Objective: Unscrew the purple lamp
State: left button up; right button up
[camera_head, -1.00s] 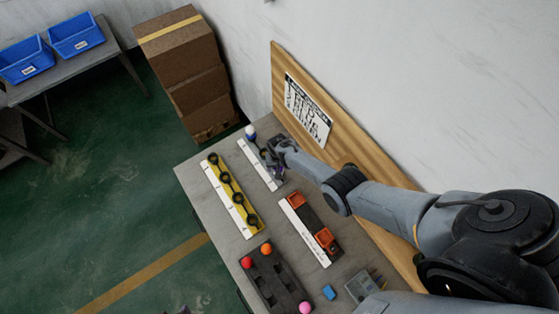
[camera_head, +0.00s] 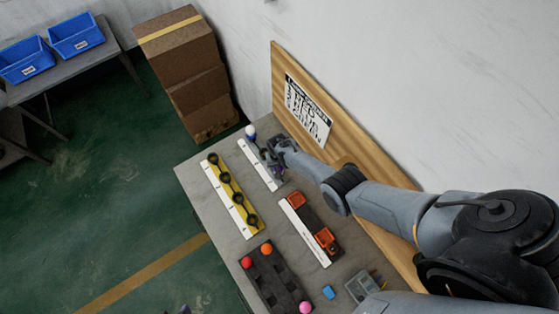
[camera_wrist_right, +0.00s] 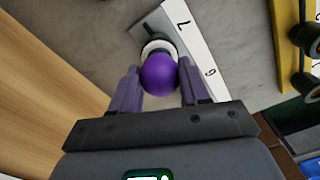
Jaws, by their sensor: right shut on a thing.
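The purple lamp (camera_wrist_right: 159,75) is a round purple bulb in the right wrist view, standing in a white and dark socket (camera_wrist_right: 159,46) on a white strip (camera_wrist_right: 192,45). My right gripper (camera_wrist_right: 158,78) has its two purple-grey fingers on either side of the bulb, shut on it. In the head view my right gripper (camera_head: 272,160) is over the white strip (camera_head: 259,166), and the bulb is mostly hidden there by the gripper. A small purple shape at the bottom edge of the head view may be part of my left gripper, but this is unclear.
A white and blue lamp (camera_head: 251,132) stands at the strip's far end. Beside it are a yellow rack (camera_head: 230,196) with several black rings, a strip with orange parts (camera_head: 297,199), a dark tray (camera_head: 270,275) with coloured balls, and a wooden board (camera_head: 345,145) behind.

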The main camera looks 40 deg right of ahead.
jog(key=n, duration=0.3)
jog(key=shift+n, duration=0.3)
jog(key=n, duration=0.4)
